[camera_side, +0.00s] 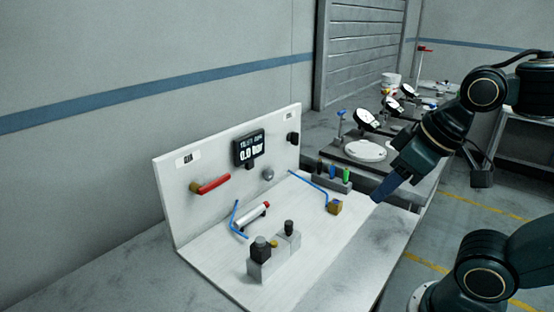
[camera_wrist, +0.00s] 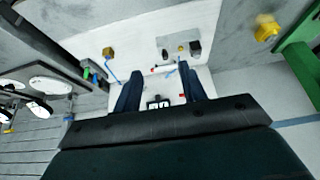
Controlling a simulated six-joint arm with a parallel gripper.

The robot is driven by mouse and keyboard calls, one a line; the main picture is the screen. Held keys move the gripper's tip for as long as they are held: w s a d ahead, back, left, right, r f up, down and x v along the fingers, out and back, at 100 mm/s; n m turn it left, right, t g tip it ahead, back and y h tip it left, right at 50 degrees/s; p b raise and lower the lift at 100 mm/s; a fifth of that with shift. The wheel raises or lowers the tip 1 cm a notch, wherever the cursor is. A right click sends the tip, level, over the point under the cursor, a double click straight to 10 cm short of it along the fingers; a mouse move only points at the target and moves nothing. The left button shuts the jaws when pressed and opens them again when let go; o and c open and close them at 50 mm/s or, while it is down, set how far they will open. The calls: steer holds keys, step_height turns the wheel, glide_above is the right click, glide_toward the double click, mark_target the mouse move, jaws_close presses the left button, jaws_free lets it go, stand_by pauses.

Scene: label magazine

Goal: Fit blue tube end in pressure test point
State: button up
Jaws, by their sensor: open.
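One thin blue tube (camera_side: 312,187) runs along the white base from near the upright panel to a small brass-coloured block (camera_side: 335,208). I cannot tell whether its end is in the block or only beside it. Another bent blue tube (camera_side: 236,217) lies by a white cylinder with a red end (camera_side: 252,216). Which fitting is the pressure test point is not clear. My gripper (camera_side: 377,197) is above the right edge of the base, apart from both tubes. In the wrist view my gripper (camera_wrist: 160,70) has its fingers wide apart with nothing between them.
The upright panel (camera_side: 216,160) carries a display (camera_side: 249,149) reading 0.0 bar and a red-handled valve (camera_side: 211,185). A grey block with black knobs (camera_side: 270,262) stands at the front. A rack of coloured pieces (camera_side: 332,177) is behind. The base's front right is clear.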

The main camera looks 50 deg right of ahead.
steer(key=shift+w, duration=0.1)
steer(key=w+d+n, duration=0.1)
steer(key=w+d, duration=0.3)
steer(key=w, duration=0.7)
steer(key=n+t+y, duration=0.1)
steer(key=t+y, duration=0.1)
steer(key=t, duration=0.1)
glide_toward(332, 175)
steer(key=shift+w+d+f, duration=0.15)
steer(key=shift+w+f, duration=0.05)
steer(key=shift+w, duration=0.85)
steer(key=shift+x, duration=3.75)
